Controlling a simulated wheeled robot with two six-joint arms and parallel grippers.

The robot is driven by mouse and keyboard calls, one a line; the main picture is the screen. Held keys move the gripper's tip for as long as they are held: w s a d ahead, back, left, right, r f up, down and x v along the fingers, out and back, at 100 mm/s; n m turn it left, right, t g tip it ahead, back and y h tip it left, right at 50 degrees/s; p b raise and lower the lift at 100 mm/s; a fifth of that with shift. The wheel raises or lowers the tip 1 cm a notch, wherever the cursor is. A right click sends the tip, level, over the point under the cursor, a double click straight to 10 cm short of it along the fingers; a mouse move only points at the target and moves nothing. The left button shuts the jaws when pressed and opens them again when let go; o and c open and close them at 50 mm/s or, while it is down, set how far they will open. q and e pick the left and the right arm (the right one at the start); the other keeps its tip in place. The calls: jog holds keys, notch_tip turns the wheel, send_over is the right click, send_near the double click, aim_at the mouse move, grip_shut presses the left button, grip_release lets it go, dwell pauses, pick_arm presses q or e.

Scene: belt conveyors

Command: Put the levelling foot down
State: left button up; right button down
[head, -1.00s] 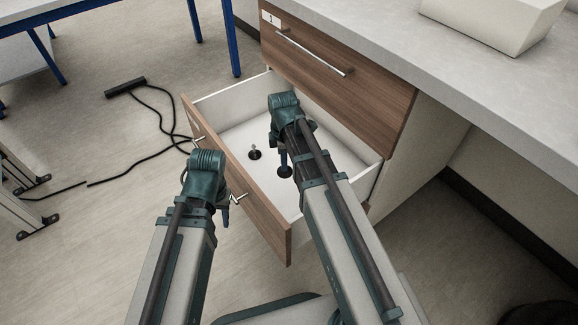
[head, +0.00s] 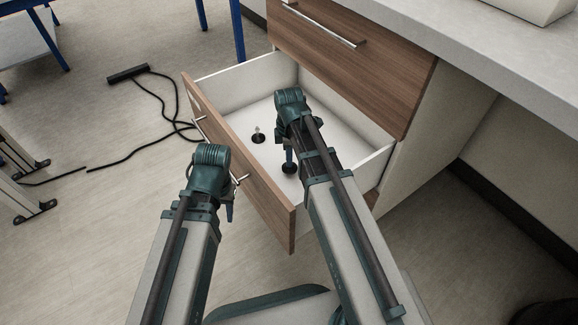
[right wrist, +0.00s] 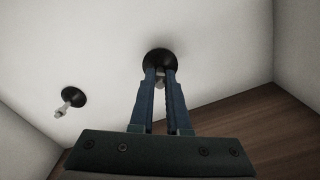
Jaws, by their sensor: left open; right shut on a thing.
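My right gripper (head: 289,150) reaches into the open drawer (head: 245,185) and is shut on a levelling foot (head: 289,169). In the right wrist view the fingers (right wrist: 160,85) close around its stem, with its round black base (right wrist: 159,57) against the white drawer floor behind. I cannot tell whether the base touches the floor. A second levelling foot (head: 258,136) stands on the drawer floor to the left; it also shows in the right wrist view (right wrist: 73,98). My left gripper (head: 229,205) is open outside the drawer front, near its lower handle; its fingers are partly hidden.
A closed wooden drawer (head: 350,65) sits above the open one, under a grey worktop (head: 440,50). Drawer walls surround the right gripper. A black power strip with cable (head: 128,73) lies on the floor at left. Blue table legs (head: 237,30) stand behind.

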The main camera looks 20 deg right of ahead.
jog(key=shift+f+b, duration=1.2)
jog(key=shift+f, duration=0.4)
jog(key=shift+f, duration=0.2)
jog(key=c, duration=0.9)
grip_release()
jog(key=shift+r, duration=0.1)
jog(key=shift+r, duration=0.15)
notch_tip(320, 180, up, 12)
jog(key=p, duration=1.2)
